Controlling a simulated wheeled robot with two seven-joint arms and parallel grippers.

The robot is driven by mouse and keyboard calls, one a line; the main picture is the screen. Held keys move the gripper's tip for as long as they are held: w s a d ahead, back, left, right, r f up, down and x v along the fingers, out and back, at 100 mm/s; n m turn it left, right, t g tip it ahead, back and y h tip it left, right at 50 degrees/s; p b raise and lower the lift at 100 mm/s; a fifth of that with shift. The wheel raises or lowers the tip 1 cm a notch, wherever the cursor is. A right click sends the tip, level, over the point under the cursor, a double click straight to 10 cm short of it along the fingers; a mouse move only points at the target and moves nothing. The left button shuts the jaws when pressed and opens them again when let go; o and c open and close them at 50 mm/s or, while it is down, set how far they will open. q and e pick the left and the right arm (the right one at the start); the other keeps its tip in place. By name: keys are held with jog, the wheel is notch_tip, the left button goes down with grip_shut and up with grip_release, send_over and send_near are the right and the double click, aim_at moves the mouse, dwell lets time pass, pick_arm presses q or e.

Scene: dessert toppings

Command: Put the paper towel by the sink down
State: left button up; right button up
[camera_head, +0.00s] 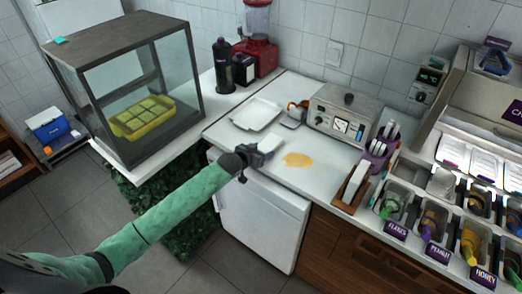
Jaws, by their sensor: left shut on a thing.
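My left gripper (265,150) reaches in from the lower left on a green-sleeved arm. It is at the front edge of the white counter (282,183), left of an orange-yellow spill (298,160). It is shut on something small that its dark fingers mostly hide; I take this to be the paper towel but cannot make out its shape. I cannot tell whether it touches the counter. A shallow white basin or tray (257,114) is behind the gripper. My right gripper is not in view.
A glass case (150,85) with a yellow tray stands at the left. A grey machine (340,112) is at the back. A wooden holder (352,188) and topping tubs (393,198) line the right. Bare counter surrounds the spill.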

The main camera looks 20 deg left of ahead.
pick_arm(q)
jog(key=o, duration=0.9)
jog(key=shift+f, duration=0.1)
jog(key=shift+o, duration=0.2)
